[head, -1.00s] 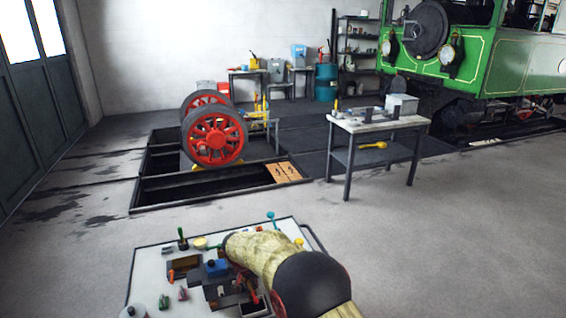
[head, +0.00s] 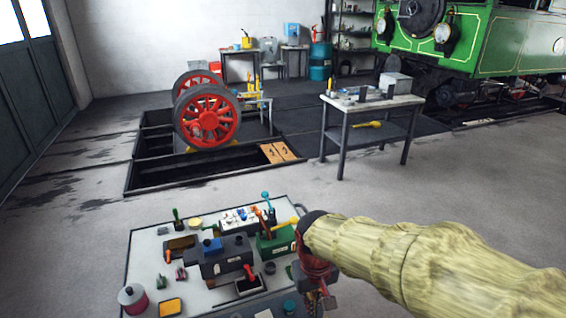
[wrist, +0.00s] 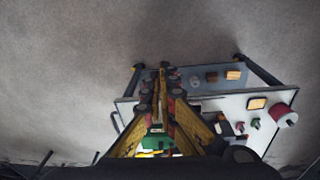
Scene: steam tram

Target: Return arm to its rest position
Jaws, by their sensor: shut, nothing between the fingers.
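My arm comes in from the right in the head view, its pale sleeved link (head: 420,255) reaching over the right edge of the near worktable (head: 143,262). My gripper (head: 325,303) hangs at the table's right front corner, low in the picture and partly cut off. In the wrist view, my gripper (wrist: 163,75) has its yellow-and-black fingers closed together with nothing between them. The green box (head: 276,240) stands left of the arm, and the dark machine block (head: 226,260) stands in the middle of the table.
A second table (head: 375,104) stands behind, beside a floor pit with red wheels (head: 207,122). A green steam tram (head: 520,40) is at the back right. Open floor lies between.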

